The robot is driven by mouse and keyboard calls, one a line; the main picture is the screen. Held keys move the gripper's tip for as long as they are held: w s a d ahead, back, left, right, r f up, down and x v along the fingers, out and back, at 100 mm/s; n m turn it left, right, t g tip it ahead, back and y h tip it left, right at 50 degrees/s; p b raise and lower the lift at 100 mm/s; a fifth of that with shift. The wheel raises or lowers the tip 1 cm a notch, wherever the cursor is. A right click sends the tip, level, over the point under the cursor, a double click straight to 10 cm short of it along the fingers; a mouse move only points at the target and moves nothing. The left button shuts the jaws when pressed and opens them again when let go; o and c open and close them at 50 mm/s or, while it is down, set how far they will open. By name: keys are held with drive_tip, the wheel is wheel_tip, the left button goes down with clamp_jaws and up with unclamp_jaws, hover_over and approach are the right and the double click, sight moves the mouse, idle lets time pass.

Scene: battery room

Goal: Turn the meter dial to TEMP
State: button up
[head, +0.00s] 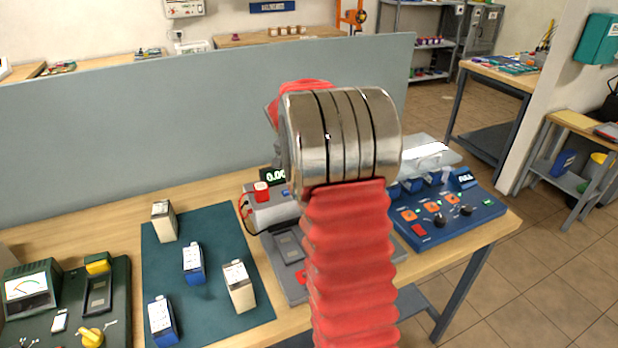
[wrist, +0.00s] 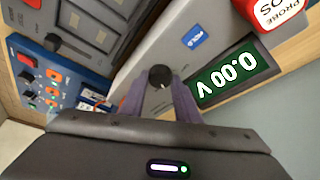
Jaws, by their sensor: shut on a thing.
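The meter (wrist: 200,75) is a grey box with a green display (wrist: 226,79) that reads 0.00 V, upside down in the wrist view. Its small black dial (wrist: 160,74) sits between the purple fingertips of my gripper (wrist: 160,85), which is shut on it. The dial's markings are too small to read, so I cannot tell where it points. In the head view, part of the meter's display (head: 274,176) shows left of my arm. My gripper and the dial are hidden there behind my red-sleeved arm.
A red and white probe block (wrist: 275,12) is beside the display. A blue panel (head: 450,215) with knobs stands right of my arm. Several batteries stand on a dark mat (head: 205,285) at left, beside a green analogue tester (head: 30,290). A grey partition (head: 130,130) rises behind the bench.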

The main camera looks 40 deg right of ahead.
drive_tip(key=m, duration=0.2)
drive_tip(key=m+g, duration=0.2)
drive_tip(key=m, duration=0.1)
drive_tip(key=shift+w+a+m, duration=0.1)
drive_tip(key=shift+w+m, duration=0.15)
drive_tip(key=shift+m, duration=0.05)
idle(0.4)
drive_tip(key=o, duration=1)
drive_tip(key=shift+o, duration=0.2)
drive_tip(key=v, duration=1.3)
drive_tip(key=shift+w+r, duration=0.25)
drive_tip(key=shift+r, duration=0.05)
